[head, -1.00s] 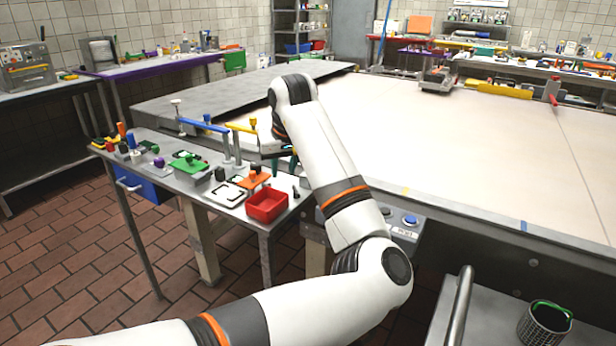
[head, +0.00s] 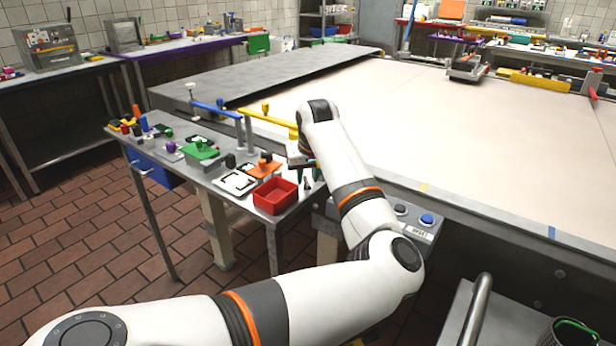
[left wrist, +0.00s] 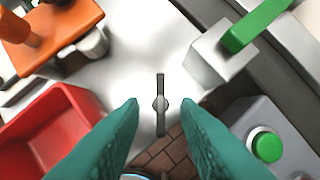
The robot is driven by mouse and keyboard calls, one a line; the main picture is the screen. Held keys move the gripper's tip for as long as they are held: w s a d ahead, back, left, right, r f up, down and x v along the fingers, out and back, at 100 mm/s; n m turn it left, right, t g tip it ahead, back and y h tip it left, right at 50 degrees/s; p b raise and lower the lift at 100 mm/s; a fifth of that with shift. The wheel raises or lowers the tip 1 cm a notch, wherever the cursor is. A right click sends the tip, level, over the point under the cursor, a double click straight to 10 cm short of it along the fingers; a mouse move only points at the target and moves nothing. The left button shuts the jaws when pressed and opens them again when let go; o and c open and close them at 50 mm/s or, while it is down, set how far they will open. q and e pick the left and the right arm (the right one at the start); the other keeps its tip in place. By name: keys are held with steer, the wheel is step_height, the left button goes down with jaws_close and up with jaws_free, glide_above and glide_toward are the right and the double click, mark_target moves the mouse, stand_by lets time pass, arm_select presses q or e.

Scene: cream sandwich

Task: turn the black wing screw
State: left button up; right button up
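The black wing screw (left wrist: 161,104) stands near the middle of the left wrist view, its thin wings seen edge-on from above, with a round hub in the middle. My left gripper (left wrist: 158,102) has two teal fingers, spread apart on either side of the screw. There is a gap between each fingertip and the screw, and nothing is held. In the head view my left gripper (head: 303,164) is above the right end of the small metal table, partly hidden by my arm. A small dark thing below it may be the screw. My right gripper is out of view.
A red bin (head: 275,195) and an orange-topped fixture (head: 264,167) stand left of the gripper. A grey block with a green lever (left wrist: 255,22) and a grey box with a green button (left wrist: 266,146) lie to its right. The big pale table (head: 430,130) is behind.

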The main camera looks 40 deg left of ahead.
arm_select(q)
steer(key=shift+w+a+f, duration=0.1)
steer(key=shift+a+f, duration=0.1)
steer(key=shift+f, duration=0.3)
steer(key=shift+c, duration=0.2)
jaws_close()
steer(key=shift+r, duration=0.1)
